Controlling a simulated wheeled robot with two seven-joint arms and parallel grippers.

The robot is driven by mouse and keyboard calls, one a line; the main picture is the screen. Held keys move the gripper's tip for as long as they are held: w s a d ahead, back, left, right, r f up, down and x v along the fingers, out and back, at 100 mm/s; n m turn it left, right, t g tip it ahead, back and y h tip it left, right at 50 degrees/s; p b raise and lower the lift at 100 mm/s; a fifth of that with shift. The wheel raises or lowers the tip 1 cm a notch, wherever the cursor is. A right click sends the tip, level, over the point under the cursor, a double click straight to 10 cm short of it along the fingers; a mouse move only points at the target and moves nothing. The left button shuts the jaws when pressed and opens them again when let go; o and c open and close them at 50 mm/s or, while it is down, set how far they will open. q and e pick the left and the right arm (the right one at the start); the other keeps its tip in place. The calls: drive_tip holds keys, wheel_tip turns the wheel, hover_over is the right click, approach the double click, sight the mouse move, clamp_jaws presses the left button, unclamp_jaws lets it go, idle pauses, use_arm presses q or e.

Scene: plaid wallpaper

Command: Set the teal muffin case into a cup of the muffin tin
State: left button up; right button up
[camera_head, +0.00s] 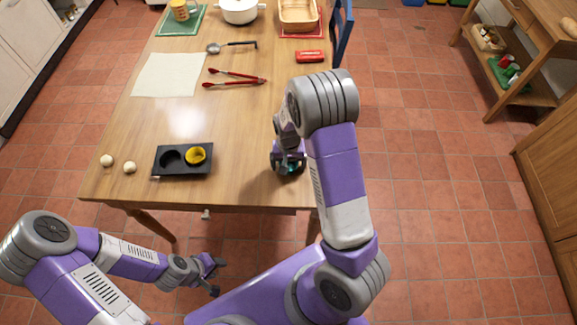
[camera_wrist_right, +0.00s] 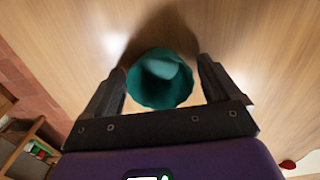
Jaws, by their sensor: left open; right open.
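The teal muffin case (camera_wrist_right: 160,92) stands on the table, open side toward the right wrist camera, between the two fingers of my right gripper (camera_wrist_right: 161,85). The fingers are open, with a gap on the right side of the case and the left finger close to it. In the head view the case (camera_head: 291,169) shows only in part under my right gripper (camera_head: 289,165). The black muffin tin (camera_head: 183,174) lies left of it, with a yellow case (camera_head: 195,155) in its right cup and an empty left cup. My left gripper (camera_head: 216,277) is open and empty, in front of the table.
Two small pale balls (camera_head: 129,167) lie left of the tin. Red tongs (camera_head: 235,78), a ladle (camera_head: 231,46), a paper sheet (camera_head: 170,74) and a red object (camera_head: 310,56) lie farther back. The table between tin and case is clear.

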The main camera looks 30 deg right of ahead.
drive_tip(key=c, duration=0.9)
drive_tip(key=shift+c, duration=0.2)
